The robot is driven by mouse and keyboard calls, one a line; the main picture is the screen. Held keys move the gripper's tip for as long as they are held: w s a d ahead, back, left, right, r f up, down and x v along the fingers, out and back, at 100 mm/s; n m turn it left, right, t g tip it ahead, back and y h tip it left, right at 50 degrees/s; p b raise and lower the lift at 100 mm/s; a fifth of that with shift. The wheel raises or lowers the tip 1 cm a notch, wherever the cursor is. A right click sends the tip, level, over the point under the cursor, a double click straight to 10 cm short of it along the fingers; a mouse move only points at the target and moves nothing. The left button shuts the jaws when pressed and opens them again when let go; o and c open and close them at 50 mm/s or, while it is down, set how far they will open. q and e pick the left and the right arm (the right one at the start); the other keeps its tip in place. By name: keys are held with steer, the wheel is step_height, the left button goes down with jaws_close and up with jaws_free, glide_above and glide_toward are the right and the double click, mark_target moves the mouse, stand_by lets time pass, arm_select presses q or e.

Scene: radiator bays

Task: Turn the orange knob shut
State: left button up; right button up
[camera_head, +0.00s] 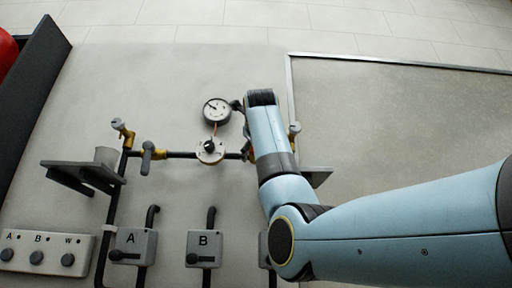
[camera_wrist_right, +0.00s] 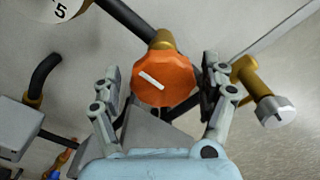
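The orange knob (camera_wrist_right: 164,77) faces the camera in the right wrist view, with a white bar mark tilted down to the right. It sits on a brass valve body (camera_wrist_right: 161,40) on a dark pipe. My right gripper (camera_wrist_right: 163,72) is open, with one finger on each side of the knob. A gap shows between the left finger and the knob; the right finger is close to its edge, and I cannot tell whether it touches. In the head view my right arm hides nearly all of the knob. My left gripper is in neither view.
A pressure gauge (camera_head: 216,110) and a round white dial (camera_head: 210,150) sit left of my arm. A brass valve with a grey cap (camera_wrist_right: 275,108) is close to the right finger. Boxes A (camera_head: 131,246) and B (camera_head: 203,248) are below; a shelf with a cup (camera_head: 106,156) is left.

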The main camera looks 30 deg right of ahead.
steer(key=shift+s+r, duration=0.1)
steer(key=v, duration=1.2)
stand_by(0.4)
